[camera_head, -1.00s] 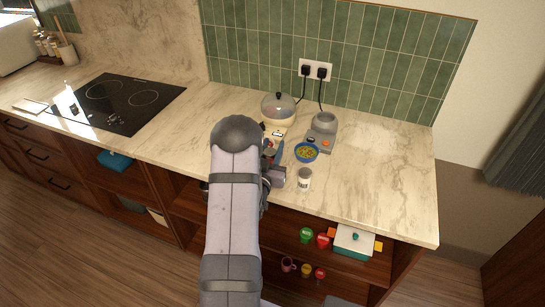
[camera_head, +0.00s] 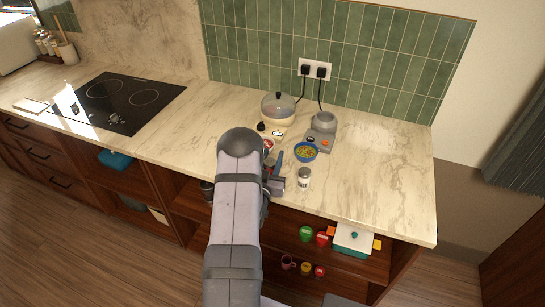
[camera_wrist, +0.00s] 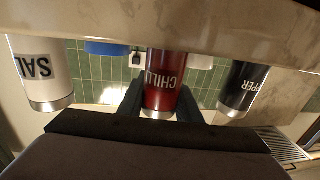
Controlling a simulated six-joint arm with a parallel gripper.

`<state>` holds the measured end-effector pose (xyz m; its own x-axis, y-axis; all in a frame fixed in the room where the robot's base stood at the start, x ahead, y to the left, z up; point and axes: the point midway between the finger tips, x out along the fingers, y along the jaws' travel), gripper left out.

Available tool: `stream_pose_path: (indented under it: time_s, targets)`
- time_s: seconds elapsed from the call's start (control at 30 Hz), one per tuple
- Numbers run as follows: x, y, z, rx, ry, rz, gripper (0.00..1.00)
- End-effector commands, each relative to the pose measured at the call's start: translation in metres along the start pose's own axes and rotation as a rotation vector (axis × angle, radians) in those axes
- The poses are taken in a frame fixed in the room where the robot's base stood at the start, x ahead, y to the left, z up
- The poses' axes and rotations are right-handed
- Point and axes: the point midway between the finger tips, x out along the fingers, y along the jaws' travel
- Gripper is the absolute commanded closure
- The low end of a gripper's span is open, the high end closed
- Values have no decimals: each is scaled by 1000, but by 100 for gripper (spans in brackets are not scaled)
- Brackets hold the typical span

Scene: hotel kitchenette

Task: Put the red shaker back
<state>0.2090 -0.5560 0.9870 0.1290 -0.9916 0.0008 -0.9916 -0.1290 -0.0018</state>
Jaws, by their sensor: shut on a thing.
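The red shaker, marked CHILLI (camera_wrist: 166,75), is between the fingers of my gripper (camera_wrist: 160,103) in the wrist view, with one dark finger on each side of it. The wrist picture is upside down. The white salt shaker (camera_wrist: 42,80) and the dark pepper shaker (camera_wrist: 243,88) stand apart on either side of it. In the head view my gripper (camera_head: 275,186) is low near the counter's front edge, partly hidden by my arm. The salt shaker (camera_head: 304,179) stands just right of it.
A blue bowl (camera_head: 306,151) of yellow food, a scale (camera_head: 319,140) and a lidded pot (camera_head: 278,108) stand behind. The hob (camera_head: 128,102) is left. The counter on the right is clear. Open shelves below hold mugs and a white box (camera_head: 352,240).

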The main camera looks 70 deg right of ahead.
Motion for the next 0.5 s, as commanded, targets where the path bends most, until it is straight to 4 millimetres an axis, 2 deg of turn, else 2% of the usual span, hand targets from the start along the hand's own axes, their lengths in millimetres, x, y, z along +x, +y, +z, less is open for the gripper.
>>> stream_pose_path:
  time_s: [0.23,0.27,0.33,0.5]
  targets:
    - [0,0,4,0,1,0,97]
    - [0,0,4,0,0,0,67]
    - [0,0,3,0,0,0,50]
    - [0,0,2,0,0,0,50]
